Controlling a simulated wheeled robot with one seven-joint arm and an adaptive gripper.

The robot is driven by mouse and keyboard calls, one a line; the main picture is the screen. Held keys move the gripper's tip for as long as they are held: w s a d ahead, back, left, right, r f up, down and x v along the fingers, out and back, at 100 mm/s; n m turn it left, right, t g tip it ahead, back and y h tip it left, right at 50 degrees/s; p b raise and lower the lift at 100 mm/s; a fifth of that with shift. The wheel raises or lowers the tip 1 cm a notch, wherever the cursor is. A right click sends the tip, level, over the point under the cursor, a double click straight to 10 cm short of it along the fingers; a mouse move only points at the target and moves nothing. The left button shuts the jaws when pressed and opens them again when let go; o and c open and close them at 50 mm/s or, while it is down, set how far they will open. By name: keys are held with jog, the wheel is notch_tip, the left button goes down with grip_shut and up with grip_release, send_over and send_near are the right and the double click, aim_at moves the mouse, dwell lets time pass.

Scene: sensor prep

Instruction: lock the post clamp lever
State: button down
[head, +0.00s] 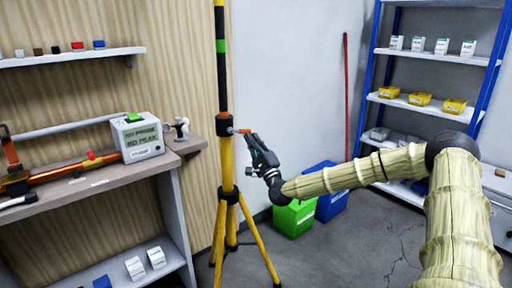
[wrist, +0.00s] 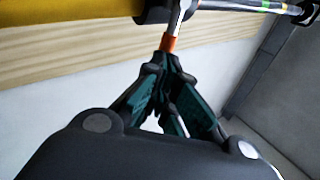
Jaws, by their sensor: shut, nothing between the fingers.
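The post (head: 227,165) is a yellow and black pole on tripod legs, standing upright left of centre. A black clamp (head: 224,123) sits round it at mid height. The clamp lever (head: 240,131) sticks out to the right, with an orange tip; the wrist view shows its pale shaft and orange end (wrist: 168,44). My gripper (head: 249,138) is shut and empty just right of the lever. In the wrist view its fingertips (wrist: 166,62) are at the orange end; I cannot tell whether they touch. The yellow post (wrist: 60,18) crosses the top left there.
A grey bench (head: 90,180) with a display box (head: 138,136) stands left of the post. Green (head: 294,218) and blue (head: 331,204) bins stand behind my gripper. A blue-framed shelf (head: 423,54) stands at the right. Open floor lies between.

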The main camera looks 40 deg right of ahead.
dwell(0.4)
jog(key=n+y, duration=0.1)
jog(key=n, duration=0.1)
jog(key=r+n+y, duration=0.1)
jog(key=n+y, duration=0.1)
jog(key=r+n+y, duration=0.1)
jog(key=n, duration=0.1)
jog(key=shift+w+d+y+p, duration=0.1)
jog(key=shift+d+y+p, duration=0.25)
jog(key=shift+d+y, duration=0.05)
